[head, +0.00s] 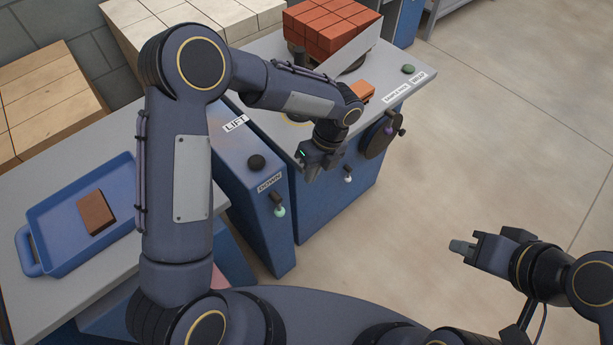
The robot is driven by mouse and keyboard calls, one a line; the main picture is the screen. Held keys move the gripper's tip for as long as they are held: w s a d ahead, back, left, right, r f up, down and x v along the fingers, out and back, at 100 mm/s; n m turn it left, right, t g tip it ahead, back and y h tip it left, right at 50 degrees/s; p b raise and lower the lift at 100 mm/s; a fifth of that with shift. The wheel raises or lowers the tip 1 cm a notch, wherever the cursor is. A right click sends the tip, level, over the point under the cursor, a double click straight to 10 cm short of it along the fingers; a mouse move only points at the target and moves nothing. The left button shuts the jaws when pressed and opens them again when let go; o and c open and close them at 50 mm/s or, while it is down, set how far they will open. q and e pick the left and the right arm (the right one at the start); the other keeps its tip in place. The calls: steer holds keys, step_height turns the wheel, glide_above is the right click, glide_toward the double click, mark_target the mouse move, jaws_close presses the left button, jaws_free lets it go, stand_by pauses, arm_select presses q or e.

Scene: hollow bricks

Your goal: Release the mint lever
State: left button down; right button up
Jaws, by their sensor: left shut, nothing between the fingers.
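The mint lever (279,211) is a small pale-green knob low on the front of the narrow blue cabinet (283,238), below a small label. My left gripper (312,177) is shut and empty. In the picture it is to the right of and above the mint lever, apart from it, in front of the grey-topped bench. My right gripper (462,247) is over open floor at the right, away from the cabinets. Its fingers show as one grey tip, so their opening is unclear.
A white-knobbed lever (348,179) and a dark crank wheel (380,137) are on the bench front. A black knob (256,162) tops the narrow cabinet. A blue tray (62,257) with a brown brick (96,213) is at left. Floor at right is clear.

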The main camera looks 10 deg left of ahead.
mark_target(278, 205)
arm_select(q)
steer(key=s+a+f, duration=0.4)
steer(key=f, duration=0.4)
steer(key=shift+a, duration=0.4)
